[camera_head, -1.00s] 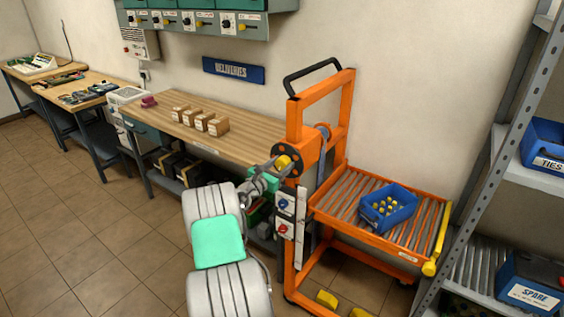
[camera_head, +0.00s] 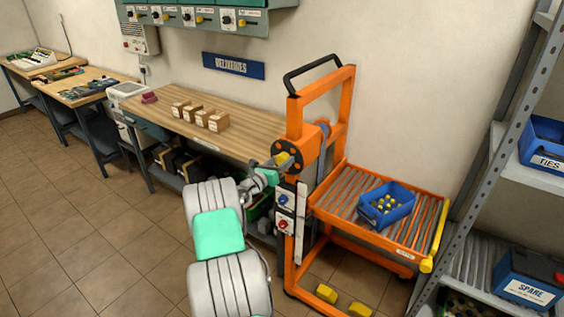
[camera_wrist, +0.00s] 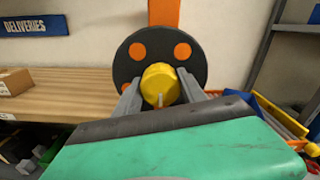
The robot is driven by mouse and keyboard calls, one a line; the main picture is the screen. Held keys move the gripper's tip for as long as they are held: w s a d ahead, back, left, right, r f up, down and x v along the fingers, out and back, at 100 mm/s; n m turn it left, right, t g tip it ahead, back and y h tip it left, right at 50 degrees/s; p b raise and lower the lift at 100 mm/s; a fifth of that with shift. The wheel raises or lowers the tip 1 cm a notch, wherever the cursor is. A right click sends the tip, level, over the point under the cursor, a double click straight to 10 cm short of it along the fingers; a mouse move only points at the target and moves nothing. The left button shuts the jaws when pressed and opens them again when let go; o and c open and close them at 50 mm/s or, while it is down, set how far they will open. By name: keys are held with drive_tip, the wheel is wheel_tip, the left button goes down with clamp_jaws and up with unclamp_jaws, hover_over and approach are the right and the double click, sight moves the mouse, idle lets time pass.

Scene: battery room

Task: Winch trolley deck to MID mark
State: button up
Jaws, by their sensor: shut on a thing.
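The orange winch trolley (camera_head: 292,225) stands right of centre in the head view. Its roller deck (camera_head: 330,205) carries a blue bin (camera_head: 372,212) with small yellow-topped items. The black winch disc (camera_head: 290,153) is on the trolley's upright; in the wrist view the disc (camera_wrist: 126,66) has orange spots and a yellow knob (camera_wrist: 160,82). My gripper (camera_head: 276,163) is shut on the yellow knob, with one finger on each side in the wrist view (camera_wrist: 159,96). I cannot read a MID mark.
A wooden bench (camera_head: 240,142) with several small boxes stands behind my arm, under a DELIVERIES sign (camera_head: 233,66). A grey shelf rack (camera_head: 480,140) is close on the right. Yellow blocks (camera_head: 327,293) lie at the trolley's foot. Floor at left is clear.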

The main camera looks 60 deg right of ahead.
sight(280, 163)
drive_tip(key=o, duration=1.4)
drive_tip(key=a+b, duration=0.1)
drive_tip(key=a, duration=0.2)
drive_tip(key=w+a+b, duration=0.1)
drive_tip(key=a, duration=0.3)
drive_tip(key=shift+w+f, duration=0.1)
drive_tip(key=shift+w, duration=0.05)
drive_tip(key=shift+a, duration=0.4)
